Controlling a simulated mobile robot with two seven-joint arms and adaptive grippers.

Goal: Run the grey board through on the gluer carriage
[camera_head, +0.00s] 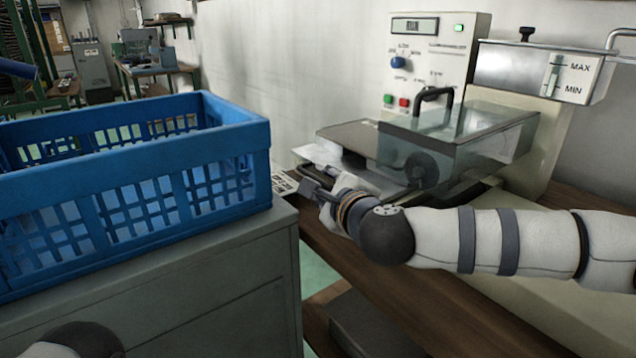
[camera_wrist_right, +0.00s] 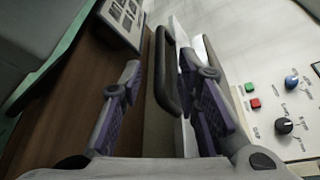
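The gluer (camera_head: 430,140) stands on the bench at the right, with a clear cover and a black handle on top. Its carriage (camera_head: 335,152) juts out at the front left, with a pale flat surface. My right gripper (camera_head: 312,184) is at the carriage's front edge. In the right wrist view, my right gripper (camera_wrist_right: 160,66) is open, with a finger on each side of a black bar handle (camera_wrist_right: 166,75); I see no clear grip on it. A grey flat strip (camera_wrist_right: 158,125) lies beside the handle; I cannot tell whether it is the grey board. My left gripper is out of view.
A blue crate (camera_head: 150,230) stands on a grey cabinet (camera_head: 200,285) at the left, close to my right gripper. A small keypad panel (camera_wrist_right: 122,20) lies on the wooden bench (camera_wrist_right: 90,85). The gluer's control panel (camera_head: 425,60) has red and green buttons.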

